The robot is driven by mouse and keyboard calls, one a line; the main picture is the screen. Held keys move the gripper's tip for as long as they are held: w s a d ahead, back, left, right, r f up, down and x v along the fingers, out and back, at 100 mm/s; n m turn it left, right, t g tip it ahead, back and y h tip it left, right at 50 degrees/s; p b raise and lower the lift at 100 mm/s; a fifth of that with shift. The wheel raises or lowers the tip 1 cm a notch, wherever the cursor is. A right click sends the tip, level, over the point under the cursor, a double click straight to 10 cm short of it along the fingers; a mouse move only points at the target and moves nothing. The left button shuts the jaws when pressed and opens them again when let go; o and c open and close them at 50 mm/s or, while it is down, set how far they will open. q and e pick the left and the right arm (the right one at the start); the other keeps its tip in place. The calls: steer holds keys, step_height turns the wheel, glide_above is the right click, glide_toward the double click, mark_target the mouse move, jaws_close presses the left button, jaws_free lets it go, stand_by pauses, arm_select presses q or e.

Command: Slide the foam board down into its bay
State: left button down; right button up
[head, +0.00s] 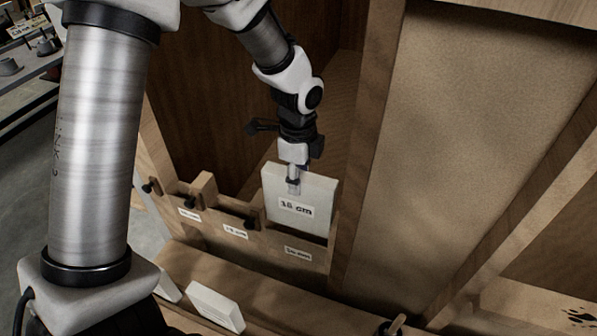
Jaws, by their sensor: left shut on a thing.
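The foam board (320,190) is a pale, upright slab with a dark-printed label on its face. My left gripper (293,184) is shut on its upper edge from above. The board stands at the right-hand bay of a wooden rack (265,245), between the rack's front wall and the wooden upright. Its lower edge is hidden behind the front wall, so I cannot tell how deep it sits. The rack front carries several small white labels, too small to read surely. My right gripper is not in view.
Dark knobs (187,203) stick out along the rack at left, beside a small wooden block (203,187). A white slab (215,306) lies on the wooden ledge in front. A wide tan panel (460,150) and wooden posts stand at right.

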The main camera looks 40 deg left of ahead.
arm_select(q)
steer(key=shift+f, duration=0.85)
steer(key=shift+s+r, duration=0.1)
steer(key=shift+p, duration=0.3)
stand_by(0.3)
steer(key=shift+p, duration=0.35)
stand_by(0.4)
